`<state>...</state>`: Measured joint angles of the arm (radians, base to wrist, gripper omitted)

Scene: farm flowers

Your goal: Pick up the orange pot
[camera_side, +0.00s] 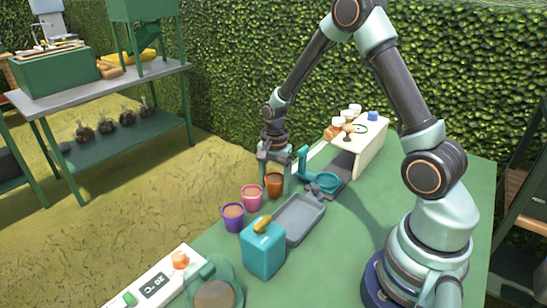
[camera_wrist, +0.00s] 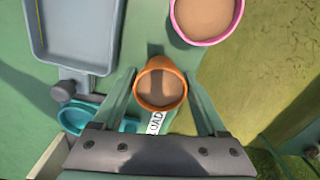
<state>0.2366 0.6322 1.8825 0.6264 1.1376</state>
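The orange pot (camera_side: 273,187) stands upright on the green table, in a row with a pink pot (camera_side: 252,197) and a purple pot (camera_side: 233,217). In the wrist view the orange pot (camera_wrist: 160,88) is near the middle, filled with brown soil. My gripper (camera_side: 275,172) points down over the orange pot. In the wrist view my gripper (camera_wrist: 160,76) has its two fingers apart, one on each side of the orange pot. I cannot tell whether either finger touches it. The pink pot (camera_wrist: 207,18) lies just beyond, at the upper right.
A grey tray (camera_side: 279,225) and a teal box (camera_side: 262,262) stand beside the pots. A teal scale-like dish (camera_side: 328,182) and a cream stand (camera_side: 372,147) are to the right.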

